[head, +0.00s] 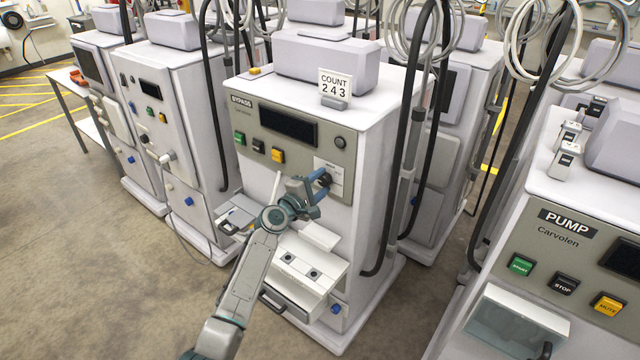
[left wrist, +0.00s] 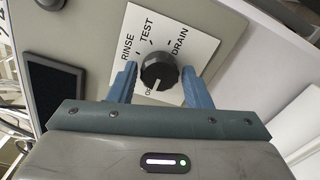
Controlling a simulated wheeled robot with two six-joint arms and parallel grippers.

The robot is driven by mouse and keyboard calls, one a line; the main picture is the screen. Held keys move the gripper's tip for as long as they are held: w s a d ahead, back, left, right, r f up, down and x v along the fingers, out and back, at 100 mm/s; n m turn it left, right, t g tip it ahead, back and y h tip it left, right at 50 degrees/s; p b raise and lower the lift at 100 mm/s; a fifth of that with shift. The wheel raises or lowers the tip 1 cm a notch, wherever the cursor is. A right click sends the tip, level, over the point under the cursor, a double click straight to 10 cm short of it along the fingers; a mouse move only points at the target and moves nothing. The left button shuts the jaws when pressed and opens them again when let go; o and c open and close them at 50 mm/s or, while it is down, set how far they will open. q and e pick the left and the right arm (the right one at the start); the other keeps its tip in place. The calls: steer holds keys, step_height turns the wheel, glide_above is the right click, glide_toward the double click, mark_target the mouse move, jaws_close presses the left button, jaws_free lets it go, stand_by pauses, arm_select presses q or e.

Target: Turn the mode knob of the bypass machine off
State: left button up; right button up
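The bypass machine (head: 375,150) stands in the middle of the head view, marked BYPASS. Its black mode knob (head: 324,177) sits on a white label plate (head: 335,188) at the right of its front panel. In the left wrist view the knob (left wrist: 158,70) lies between the two blue fingers of my left gripper (left wrist: 159,78), with gaps on both sides. The plate reads RINSE, TEST and DRAIN, plus a partly hidden label starting "O". The knob's white mark points down in that picture, near that partly hidden label. My left gripper (head: 312,190) is open at the panel.
The panel has a dark screen (head: 288,125) and green, black and yellow buttons. A white shelf or drawer unit (head: 300,270) juts out below. The pump machine (head: 560,230) stands at the right, another machine at the left. Black hoses hang beside the bypass machine.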

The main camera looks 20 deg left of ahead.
arm_select(q)
steer(key=shift+o, duration=0.9)
steer(key=shift+s+a, duration=0.1)
steer(key=shift+s, duration=0.1)
steer(key=b+v, duration=0.1)
steer(key=v, duration=0.9)
steer(key=shift+s, duration=0.15)
steer(key=shift+a, duration=0.1)
